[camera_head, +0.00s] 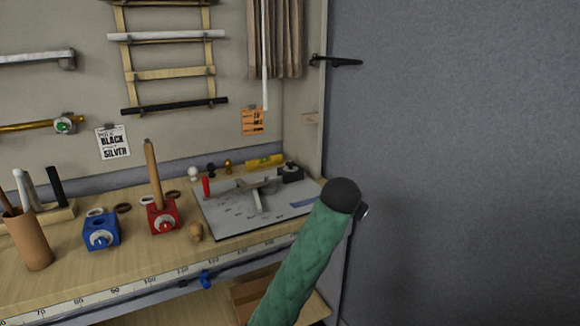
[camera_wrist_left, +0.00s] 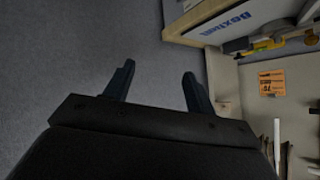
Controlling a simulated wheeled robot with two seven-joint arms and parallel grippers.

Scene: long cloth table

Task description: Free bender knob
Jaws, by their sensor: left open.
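A grey board (camera_head: 270,222) with holes and a grey T-shaped metal part (camera_head: 258,192) lies at the right end of the bench, in the head view. A red upright grip (camera_head: 206,187) stands at its left back edge. White (camera_head: 193,173), black (camera_head: 210,168) and brass (camera_head: 228,167) small knobs stand behind it. I cannot tell which knob belongs to the bender. My left gripper (camera_wrist_left: 157,85) is open and empty in the left wrist view, facing the grey wall, apart from the bench. Neither gripper's jaws show in the head view.
A blue block (camera_head: 101,233) and a red block (camera_head: 163,216) with a wooden rod stand left of the board. A small wooden piece (camera_head: 196,232) lies between. A green-padded, black-tipped arm part crosses before the board's right corner. A grey wall (camera_head: 460,150) bounds the right.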

